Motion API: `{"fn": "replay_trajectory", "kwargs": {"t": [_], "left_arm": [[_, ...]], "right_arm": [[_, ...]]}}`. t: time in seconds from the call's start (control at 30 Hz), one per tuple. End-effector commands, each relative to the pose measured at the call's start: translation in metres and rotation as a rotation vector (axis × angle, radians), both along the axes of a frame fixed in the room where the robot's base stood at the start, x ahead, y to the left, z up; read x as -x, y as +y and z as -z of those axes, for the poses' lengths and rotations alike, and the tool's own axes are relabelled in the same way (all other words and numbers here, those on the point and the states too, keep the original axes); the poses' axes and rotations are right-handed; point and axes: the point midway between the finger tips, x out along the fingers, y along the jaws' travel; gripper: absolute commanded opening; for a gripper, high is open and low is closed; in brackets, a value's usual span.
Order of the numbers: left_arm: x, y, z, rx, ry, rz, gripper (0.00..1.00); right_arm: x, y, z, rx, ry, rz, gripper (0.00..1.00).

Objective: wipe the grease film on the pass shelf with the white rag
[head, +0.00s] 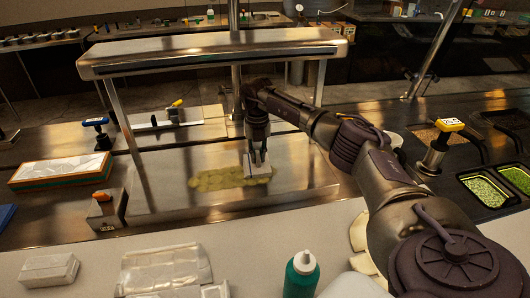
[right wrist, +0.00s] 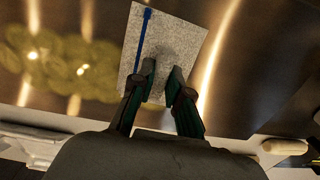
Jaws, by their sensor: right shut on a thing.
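The white rag (head: 264,169) lies flat on the steel pass shelf (head: 308,172). It also shows in the right wrist view as a pale speckled cloth (right wrist: 187,36) with a blue stripe. The yellow-green grease film (head: 215,179) spreads to the left of the rag, and the rag's left side meets its right end. The film shows at the left of the right wrist view (right wrist: 60,60). My right gripper (head: 257,160) points down at the rag and is shut on it. The pinched part is partly hidden by the fingers. My left gripper is not in view.
A raised steel shelf (head: 215,50) on posts spans above and behind the work area. An orange-sided box (head: 62,170) is at left, and food pans (head: 484,190) are at right.

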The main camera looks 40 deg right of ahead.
Motion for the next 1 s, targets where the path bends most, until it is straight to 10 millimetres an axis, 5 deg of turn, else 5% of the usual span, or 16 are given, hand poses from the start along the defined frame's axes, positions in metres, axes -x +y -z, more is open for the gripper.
{"fn": "replay_trajectory", "kwargs": {"t": [1.0], "left_arm": [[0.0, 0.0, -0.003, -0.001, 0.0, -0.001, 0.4]], "right_arm": [[-0.024, 0.046, 0.002, -0.002, 0.003, -0.002, 0.0]]}}
